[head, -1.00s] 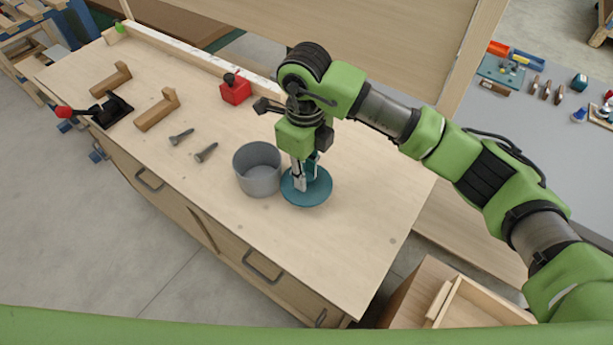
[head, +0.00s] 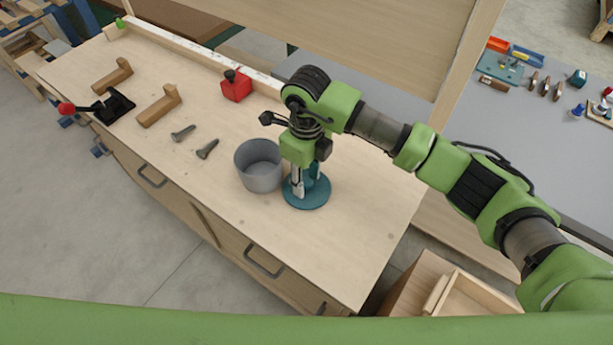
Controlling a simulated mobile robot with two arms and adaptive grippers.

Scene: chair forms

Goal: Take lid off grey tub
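The grey tub (head: 259,172) stands upright and uncovered on the workbench, and its open top shows. The teal round lid (head: 306,201) is just right of the tub, flat and at or very close to the bench top. My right gripper (head: 305,188) points down over the lid with its fingers at the lid's raised teal handle, and it looks shut on it. The handle is partly hidden by the fingers. My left gripper is not in view.
On the wooden bench (head: 340,240) are two bolts (head: 184,133), a red block with a black knob (head: 236,87), wooden brackets (head: 158,106) and a red-handled clamp (head: 112,106). The bench is clear right and in front of the lid.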

